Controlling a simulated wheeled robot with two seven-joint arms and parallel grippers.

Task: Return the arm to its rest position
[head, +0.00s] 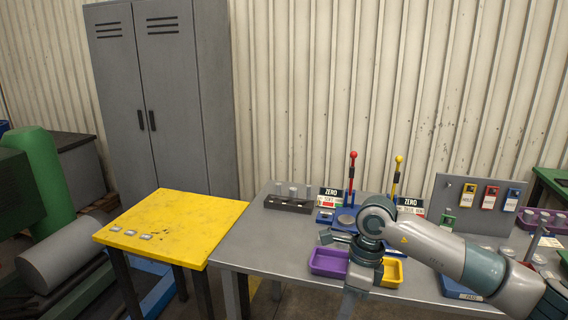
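My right arm comes in from the lower right and reaches over the grey workbench (262,240). Its bent joint is above the front middle of the bench, and its end hangs near the purple tray (328,263) and the yellow tray (391,273), partly covering both. The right gripper (336,237) seems to be the small dark part beside the wrist; its fingers are too small to tell whether they are open or shut, and I see nothing clearly held. My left arm and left gripper are not in view.
Red-knobbed (352,170) and yellow-knobbed (397,172) levers stand behind the arm, beside ZERO signs. A dark rack (288,204) holds metal cylinders. A tag panel (470,205) stands right. The yellow table (180,225) bears small metal pieces; its middle is clear.

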